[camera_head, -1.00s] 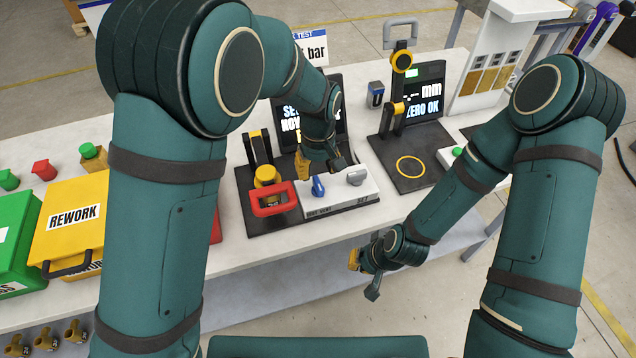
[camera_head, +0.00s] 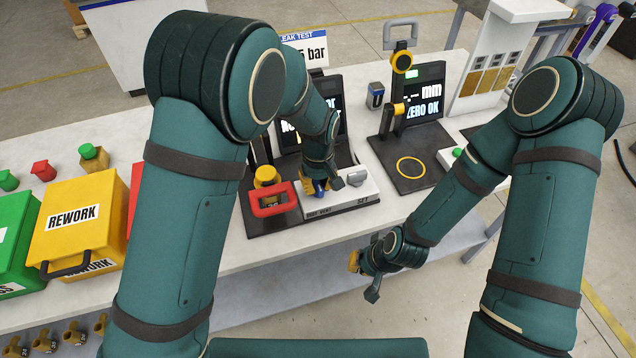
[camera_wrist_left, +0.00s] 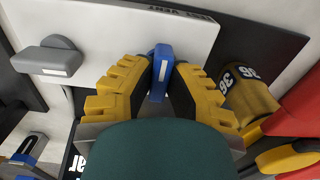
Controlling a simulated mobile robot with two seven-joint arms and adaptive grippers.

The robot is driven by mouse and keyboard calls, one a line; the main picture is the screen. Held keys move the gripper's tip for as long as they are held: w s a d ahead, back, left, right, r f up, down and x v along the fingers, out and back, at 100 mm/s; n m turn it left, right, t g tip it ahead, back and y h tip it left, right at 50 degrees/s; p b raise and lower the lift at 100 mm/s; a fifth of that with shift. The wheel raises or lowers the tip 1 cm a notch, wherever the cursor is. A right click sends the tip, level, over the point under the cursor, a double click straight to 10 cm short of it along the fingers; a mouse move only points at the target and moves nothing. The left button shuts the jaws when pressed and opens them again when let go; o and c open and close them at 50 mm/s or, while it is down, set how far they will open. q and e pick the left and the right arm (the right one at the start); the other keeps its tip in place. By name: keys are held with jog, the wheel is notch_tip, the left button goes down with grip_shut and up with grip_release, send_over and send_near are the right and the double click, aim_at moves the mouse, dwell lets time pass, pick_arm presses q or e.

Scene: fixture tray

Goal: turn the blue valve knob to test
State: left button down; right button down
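The blue valve knob (camera_wrist_left: 162,68) has a flat upright handle with a white mark and stands on the white control panel (camera_wrist_left: 120,28). In the head view, the knob is mostly hidden by my left gripper (camera_head: 318,187). In the left wrist view, the yellow-padded fingers of that gripper (camera_wrist_left: 162,80) stand on either side of the knob. They look open, with at most thin gaps beside the handle.
A grey knob (camera_wrist_left: 52,60) sits beside the blue one on the panel. A screen (camera_head: 332,95) stands behind. A yellow REWORK box (camera_head: 85,215) is at left.

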aim_at(318, 184)
pick_arm(q)
jog(key=shift+m, duration=0.3)
jog(key=m, duration=0.4)
jog(key=shift+f, duration=0.1)
jog(key=shift+m+b, duration=0.55)
jog(key=shift+m, duration=2.15)
jog(key=shift+s, duration=0.1)
jog(key=c, duration=0.9)
grip_release()
jog(key=shift+c, duration=0.2)
notch_tip(318, 184, up, 12)
